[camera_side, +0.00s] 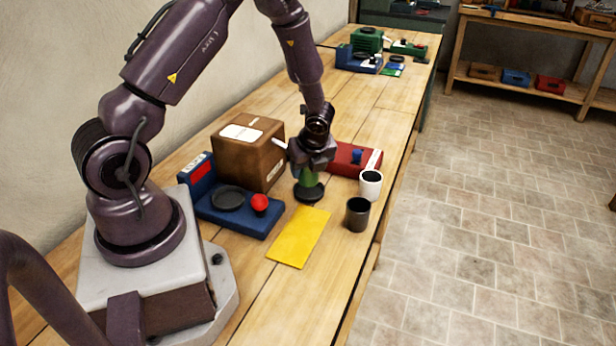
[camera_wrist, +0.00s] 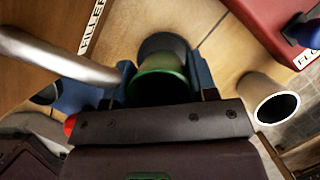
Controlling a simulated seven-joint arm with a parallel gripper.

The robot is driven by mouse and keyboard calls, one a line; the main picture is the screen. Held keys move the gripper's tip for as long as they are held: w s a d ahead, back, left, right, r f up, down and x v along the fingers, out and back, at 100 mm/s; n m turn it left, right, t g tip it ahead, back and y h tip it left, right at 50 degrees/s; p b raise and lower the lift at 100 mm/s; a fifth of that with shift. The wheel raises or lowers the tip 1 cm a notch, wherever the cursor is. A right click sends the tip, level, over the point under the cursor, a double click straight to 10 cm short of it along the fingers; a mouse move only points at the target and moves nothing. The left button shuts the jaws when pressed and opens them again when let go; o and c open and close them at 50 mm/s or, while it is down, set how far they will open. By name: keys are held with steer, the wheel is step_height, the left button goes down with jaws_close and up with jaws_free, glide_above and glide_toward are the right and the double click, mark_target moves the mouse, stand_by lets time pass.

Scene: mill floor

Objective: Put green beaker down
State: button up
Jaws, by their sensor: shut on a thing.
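The green beaker (camera_side: 308,179) is upright in my gripper (camera_side: 311,170) in the side view, over a round dark disc (camera_side: 309,194) on the bench. In the wrist view the beaker's green rim (camera_wrist: 160,74) shows between the two fingers of my gripper (camera_wrist: 163,88), which is shut on it. The dark disc (camera_wrist: 165,42) shows just beyond the rim. I cannot tell whether the beaker's bottom touches the disc. My fingers hide part of the beaker.
A yellow sheet (camera_side: 299,238) lies in front. A black cup (camera_side: 357,216) and a white cup (camera_side: 371,187) stand right. A blue device (camera_side: 238,216) with a red button and a brown box (camera_side: 247,155) are left. A red box (camera_side: 352,158) is close behind.

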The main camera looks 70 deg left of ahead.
mark_target(308, 177)
steer(key=shift+w+f, duration=0.1)
steer(key=shift+f, duration=1.55)
steer(key=shift+f, duration=0.2)
steer(key=o, duration=0.9)
steer(key=shift+f, duration=0.2)
steer(key=shift+o, duration=0.7)
steer(key=shift+r, duration=0.5)
steer(key=s+d+r+n+t, duration=0.15)
steer(key=d+r+n, duration=0.3)
steer(key=r, duration=0.75)
steer(key=s+d+r+n+t, duration=0.1)
steer(key=s+d+r+n, duration=0.3)
steer(key=r, duration=0.8)
steer(key=s+d+r+n+t+h, duration=0.3)
steer(key=s+d+r+n+h, duration=0.1)
steer(key=s+d+r+n, duration=0.4)
steer(key=s+d+n, duration=0.1)
steer(key=d, duration=0.1)
steer(key=shift+d+r, duration=0.3)
steer(key=shift+r, duration=0.05)
steer(key=shift+n, duration=0.25)
